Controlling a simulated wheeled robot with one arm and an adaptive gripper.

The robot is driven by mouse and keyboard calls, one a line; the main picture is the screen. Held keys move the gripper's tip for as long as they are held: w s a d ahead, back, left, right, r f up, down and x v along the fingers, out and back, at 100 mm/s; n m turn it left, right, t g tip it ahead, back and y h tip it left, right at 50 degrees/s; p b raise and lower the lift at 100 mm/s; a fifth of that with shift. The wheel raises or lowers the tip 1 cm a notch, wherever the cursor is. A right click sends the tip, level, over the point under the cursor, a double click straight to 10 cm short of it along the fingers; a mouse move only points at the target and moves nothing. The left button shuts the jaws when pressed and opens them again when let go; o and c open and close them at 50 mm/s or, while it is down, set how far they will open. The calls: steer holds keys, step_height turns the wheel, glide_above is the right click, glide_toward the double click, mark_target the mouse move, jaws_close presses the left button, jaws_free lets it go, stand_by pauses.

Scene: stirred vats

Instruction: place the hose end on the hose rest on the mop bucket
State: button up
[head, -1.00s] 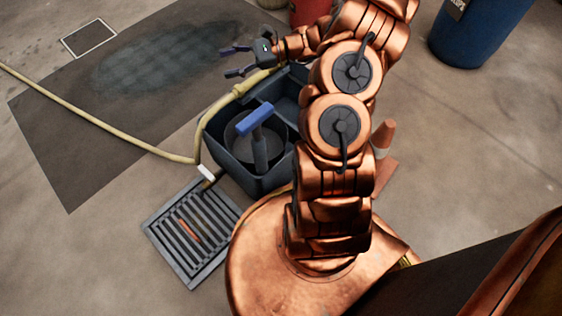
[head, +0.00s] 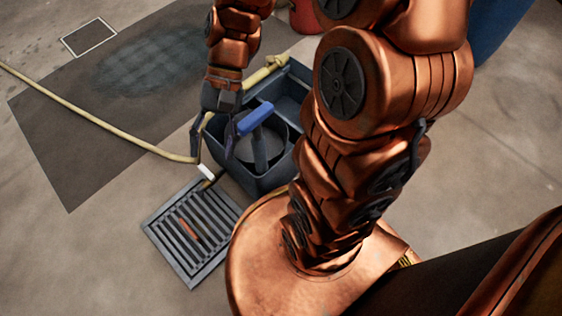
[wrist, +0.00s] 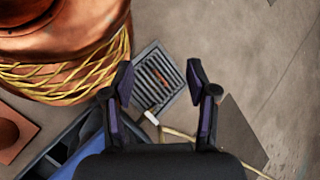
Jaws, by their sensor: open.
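The mop bucket (head: 245,180) is a dark grey tub with a blue-handled press (head: 255,117). A yellow hose (head: 110,130) comes from the left, bends at the bucket's near left side and runs up along it. Its thicker yellow part (head: 270,68) lies at the far rim. A white piece (head: 205,172) sits by the bend, and shows between my fingers in the wrist view (wrist: 151,117). I cannot tell which part is the hose rest. My gripper (head: 212,138) points down, open and empty, over the bucket's left side.
A slotted floor drain (head: 195,235) with an orange strip lies in front of the bucket. A dark mat (head: 70,165) lies left. A red container (head: 308,16) and a blue barrel (head: 497,30) stand behind. Floor at right is clear.

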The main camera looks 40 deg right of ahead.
steer(key=s+d+n+t+h, duration=0.1)
steer(key=s+d+n+h, duration=0.4)
steer(key=s, duration=0.6)
steer(key=shift+s+d+h, duration=0.35)
steer(key=shift+d+h, duration=0.75)
steer(key=shift+d, duration=0.2)
steer(key=shift+r, duration=0.1)
